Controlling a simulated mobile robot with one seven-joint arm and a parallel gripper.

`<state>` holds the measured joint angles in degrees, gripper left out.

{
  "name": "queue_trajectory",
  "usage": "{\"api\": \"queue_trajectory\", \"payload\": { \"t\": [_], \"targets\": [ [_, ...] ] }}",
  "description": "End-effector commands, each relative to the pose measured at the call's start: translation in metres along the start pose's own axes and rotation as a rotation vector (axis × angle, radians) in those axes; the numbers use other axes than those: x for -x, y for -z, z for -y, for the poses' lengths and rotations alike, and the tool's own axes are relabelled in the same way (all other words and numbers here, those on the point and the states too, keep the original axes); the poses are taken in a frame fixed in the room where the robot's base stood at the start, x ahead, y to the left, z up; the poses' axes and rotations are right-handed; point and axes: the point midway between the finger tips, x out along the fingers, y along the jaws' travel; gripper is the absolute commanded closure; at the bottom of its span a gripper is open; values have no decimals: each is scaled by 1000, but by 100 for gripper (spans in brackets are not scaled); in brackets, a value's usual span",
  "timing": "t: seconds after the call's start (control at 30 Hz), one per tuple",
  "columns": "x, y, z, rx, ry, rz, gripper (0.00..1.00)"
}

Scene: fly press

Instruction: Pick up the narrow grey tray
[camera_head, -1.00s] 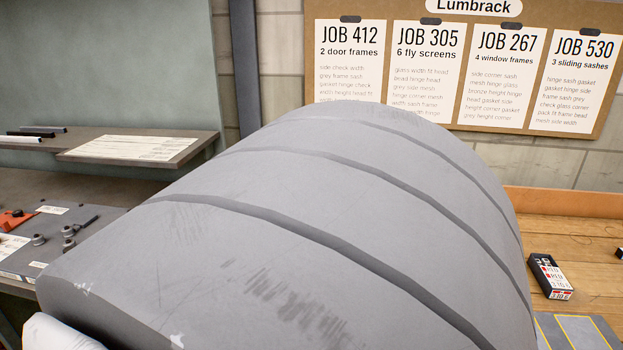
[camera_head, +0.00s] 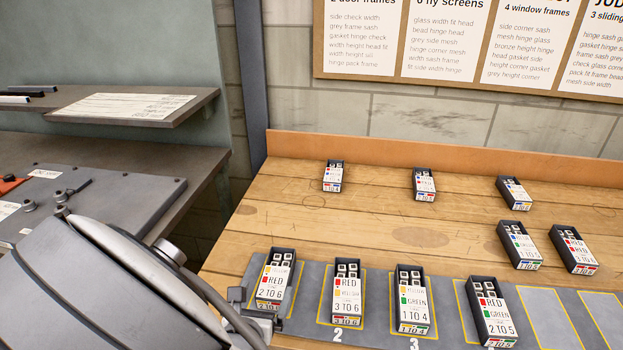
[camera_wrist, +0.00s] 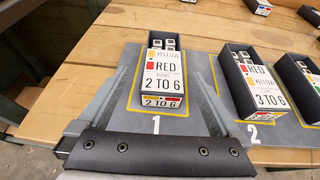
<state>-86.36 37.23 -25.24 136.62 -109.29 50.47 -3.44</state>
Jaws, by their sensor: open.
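A narrow dark grey tray (camera_head: 274,279) with small pale blocks and a "RED 2 TO 6" card stands in yellow-outlined place 1 of a grey mat. In the wrist view this tray (camera_wrist: 163,75) lies between the two long fingers of my gripper (camera_wrist: 165,55). The fingers are open, with a gap visible on both sides of the tray. In the head view my gripper (camera_head: 258,314) is at the near end of the tray, partly hidden by my arm. I cannot tell how high the fingers are. Similar narrow trays stand nearby, so colour alone does not single one out.
The second tray (camera_head: 346,294), third tray (camera_head: 412,299) and a fourth tray (camera_head: 490,311) stand along the mat (camera_head: 541,315). Several more trays stand farther back on the wooden bench (camera_head: 380,220). A grey plate (camera_head: 115,205) with bolts is at the left.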

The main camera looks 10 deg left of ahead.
Motion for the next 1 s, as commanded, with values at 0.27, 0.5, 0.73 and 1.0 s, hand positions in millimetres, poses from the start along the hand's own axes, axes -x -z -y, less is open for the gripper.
{"api": "queue_trajectory", "payload": {
  "t": [0.27,0.5,0.73,1.0],
  "targets": [
    [-31,0,1,0,2,0,0],
    [-60,-6,6,1,3,1,0],
    [-82,-7,6,0,1,-1,0],
    [-82,-7,6,-1,1,-2,9]
  ]
}}
